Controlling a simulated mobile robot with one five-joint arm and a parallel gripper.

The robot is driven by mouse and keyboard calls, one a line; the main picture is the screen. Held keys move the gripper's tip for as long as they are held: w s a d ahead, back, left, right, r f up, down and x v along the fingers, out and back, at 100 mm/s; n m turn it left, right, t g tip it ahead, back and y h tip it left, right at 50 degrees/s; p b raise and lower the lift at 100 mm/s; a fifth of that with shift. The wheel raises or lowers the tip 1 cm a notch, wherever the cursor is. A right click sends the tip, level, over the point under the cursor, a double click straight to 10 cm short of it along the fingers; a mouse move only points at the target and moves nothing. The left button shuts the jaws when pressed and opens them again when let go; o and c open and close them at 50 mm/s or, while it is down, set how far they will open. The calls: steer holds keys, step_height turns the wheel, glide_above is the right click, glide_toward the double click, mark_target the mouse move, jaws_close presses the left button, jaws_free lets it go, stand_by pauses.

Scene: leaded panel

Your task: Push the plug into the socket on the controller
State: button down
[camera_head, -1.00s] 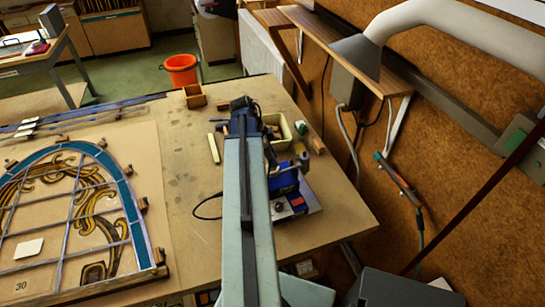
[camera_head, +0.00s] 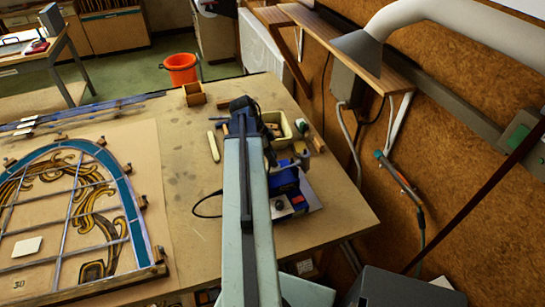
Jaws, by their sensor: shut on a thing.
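The controller (camera_head: 289,204) looks like a blue and dark box with a red knob, on the right part of the bench, just right of my arm. My long pale arm covers its left side, and its socket cannot be made out. A thin black cable (camera_head: 197,210) loops out on the left of my arm, and both its ends run in behind the arm. I cannot make out the plug. My arm reaches from the bottom of the picture over the bench to a dark joint. My gripper's fingers do not show, apparently hidden by the arm.
The bench (camera_head: 335,205) has free room left of my arm. The leaded panel (camera_head: 75,215) lies at left, and a pale strip (camera_head: 213,146) stands out on the bare top. A cream tray (camera_head: 285,124) and small items sit beyond the controller. A cork wall (camera_head: 460,170) rises at right.

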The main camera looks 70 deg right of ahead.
steer(key=shift+f, duration=0.15)
stand_by(0.5)
steer(key=shift+f+b, duration=0.35)
steer(key=shift+b, duration=0.15)
steer(key=shift+f+b, duration=0.4)
steer(key=c, duration=1)
jaws_free()
steer(key=shift+r, duration=0.1)
steer(key=p+v, duration=0.7)
steer(key=shift+w+r, duration=0.15)
steer(key=shift+r, duration=0.2)
steer(key=shift+f, duration=0.15)
